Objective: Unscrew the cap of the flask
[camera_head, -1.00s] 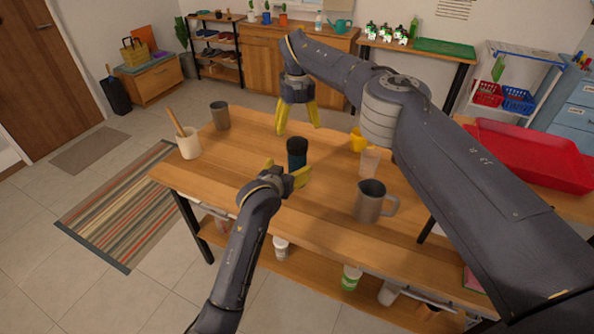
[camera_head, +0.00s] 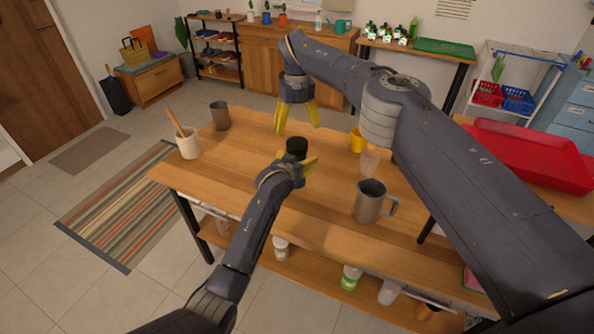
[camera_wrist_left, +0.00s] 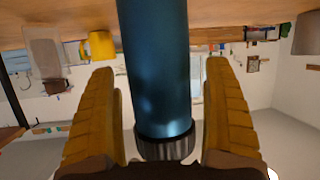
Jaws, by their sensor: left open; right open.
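The flask stands upright on the wooden table; in the head view its black cap (camera_head: 297,146) shows, and most of the body is hidden by my left gripper. In the left wrist view, which looks upside down, the blue flask body (camera_wrist_left: 158,75) and its ribbed dark cap (camera_wrist_left: 165,143) show. My left gripper (camera_head: 298,163) is open, with one finger on each side of the flask (camera_wrist_left: 160,68) and visible gaps on both sides. My right gripper (camera_head: 297,128) is open and empty, pointing down, higher up and apart from the cap.
A grey mug (camera_head: 368,203), a clear cup (camera_head: 370,161) and a yellow mug (camera_head: 356,141) stand right of the flask. A white utensil crock (camera_head: 189,146) and a dark cup (camera_head: 220,116) stand at the left. The table between is clear.

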